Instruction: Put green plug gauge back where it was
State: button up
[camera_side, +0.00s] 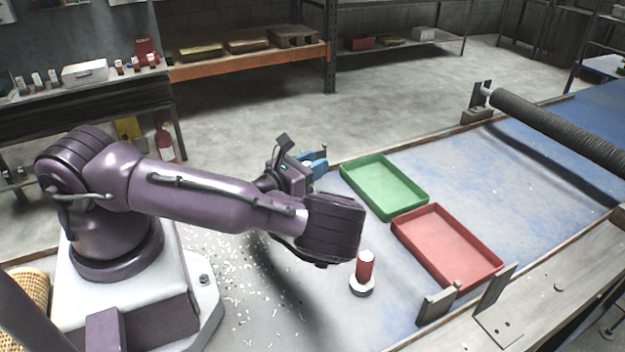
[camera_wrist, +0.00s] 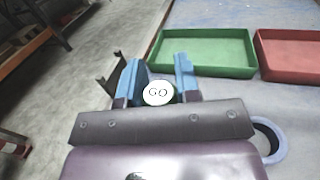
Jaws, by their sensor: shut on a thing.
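My gripper (camera_wrist: 159,72) has two blue fingers, one on each side of a round white end face marked GO (camera_wrist: 158,93), the end of the plug gauge it is shut on. No green shows on that face, and the gauge's body is hidden. In the side view my gripper (camera_side: 314,165) is raised near the left corner of the green tray, and the gauge cannot be made out. A grey ring (camera_wrist: 279,143) with an open middle shows at the lower right of the wrist view, partly hidden by my gripper body.
A red plug gauge (camera_side: 366,262) stands upright in a round base (camera_side: 362,287). A green tray (camera_side: 384,186) and red tray (camera_side: 447,245) lie side by side, empty. A metal bracket (camera_side: 437,305) stands at the front.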

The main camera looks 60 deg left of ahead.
jog(key=shift+f, duration=1.55)
jog(key=shift+f, duration=0.15)
jog(key=o, duration=1)
jog(key=shift+s, duration=0.1)
jog(key=v, duration=0.7)
jog(key=shift+s+d, duration=0.1)
jog(key=shift+s, duration=0.05)
